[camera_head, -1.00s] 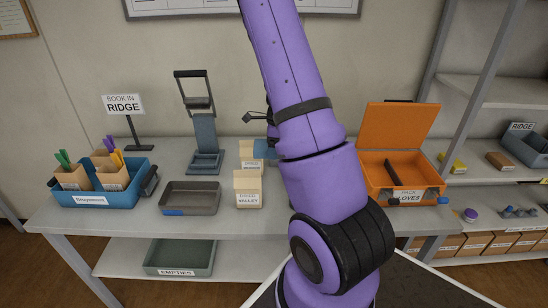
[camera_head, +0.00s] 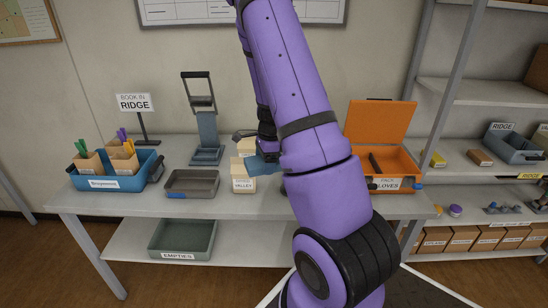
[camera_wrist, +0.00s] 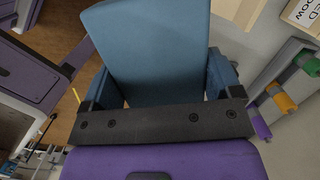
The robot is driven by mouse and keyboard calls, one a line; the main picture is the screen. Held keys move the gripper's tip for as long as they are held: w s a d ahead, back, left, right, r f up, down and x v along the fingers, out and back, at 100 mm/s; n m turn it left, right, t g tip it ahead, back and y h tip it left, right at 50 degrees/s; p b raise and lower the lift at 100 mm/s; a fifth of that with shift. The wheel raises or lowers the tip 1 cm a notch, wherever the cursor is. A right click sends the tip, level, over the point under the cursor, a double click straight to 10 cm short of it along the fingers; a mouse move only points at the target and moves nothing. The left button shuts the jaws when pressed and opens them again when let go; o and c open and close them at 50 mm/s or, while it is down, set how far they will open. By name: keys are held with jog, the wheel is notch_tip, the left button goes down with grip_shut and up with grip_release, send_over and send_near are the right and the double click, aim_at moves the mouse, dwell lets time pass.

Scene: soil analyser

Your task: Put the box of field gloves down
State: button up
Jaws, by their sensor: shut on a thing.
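The box of field gloves looks to be the blue block in my gripper. In the head view the blue box (camera_head: 264,166) shows beside my arm, in front of the small cartons, partly hidden by the arm. In the wrist view the blue box (camera_wrist: 150,45) fills the upper middle, between the fingers of my gripper (camera_wrist: 164,92), which is shut on it. No label shows on it. An open orange case (camera_head: 402,183) stands on the bench to the right of my arm, its lid up and a card reading "PACK GLOVES" on its front. A dark strip lies inside it.
A carton marked "VALLEY" (camera_head: 243,186) stands close to the held box. Left of it are a grey tray (camera_head: 191,185), a blue-grey stand (camera_head: 207,140) and a blue bin (camera_head: 118,181) with bags. Shelves with goods (camera_head: 480,160) stand at the right.

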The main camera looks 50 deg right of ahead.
jog(key=w+a+f+n+g, duration=0.1)
jog(key=w+a+f+n, duration=0.1)
jog(key=a+n, duration=0.6)
jog(key=w+a+f+n+g+h, duration=0.1)
jog(key=w+a+f+n, duration=0.2)
jog(key=a+n, duration=0.5)
jog(key=w+a+f+n, duration=0.3)
jog(key=w+a+n, duration=0.2)
jog(key=a+n, duration=0.3)
jog(key=shift+a+f+g, duration=0.25)
jog(key=shift+a+g, duration=0.15)
jog(key=shift+a, duration=0.85)
jog(key=shift+w+r, duration=0.15)
jog(key=shift+w, duration=0.05)
